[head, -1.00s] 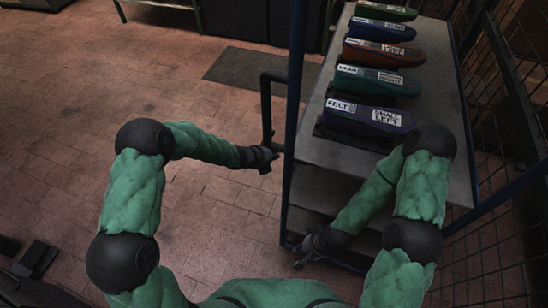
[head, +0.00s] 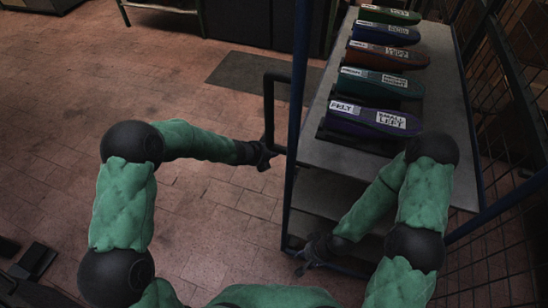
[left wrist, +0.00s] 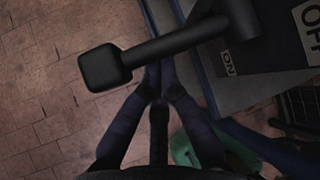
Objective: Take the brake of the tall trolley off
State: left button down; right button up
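The tall trolley has blue posts (head: 297,90) and grey shelves (head: 448,110) at the right of the head view. Its brake shows in the left wrist view as a black lever (left wrist: 165,47) with a square pad (left wrist: 103,68). A dark plate (left wrist: 275,55) beside it carries ON and OFF labels; the lever's root is near ON. My left gripper (head: 267,158) is beside the trolley's left post. In the left wrist view its fingers (left wrist: 162,88) converge, empty, just below the lever; contact is unclear. My right gripper (head: 302,264) is low by the trolley's front; its fingers are unclear.
A black bar handle (head: 268,108) stands out from the left post, close to my left gripper. Several coloured, labelled shoe-shaped pieces (head: 375,121) lie on the top shelf. Wire mesh (head: 500,130) borders the right.

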pick_arm(q)
jog(key=shift+d+r+p, duration=0.15)
jog(key=shift+r+p, duration=0.25)
jog(key=shift+r, duration=0.75)
jog(key=shift+d+r+p, duration=0.1)
jog(key=shift+r+p, duration=0.3)
jog(key=shift+r, duration=0.75)
pick_arm(e)
jog(key=shift+r, duration=0.95)
pick_arm(q)
jog(key=shift+d, duration=0.1)
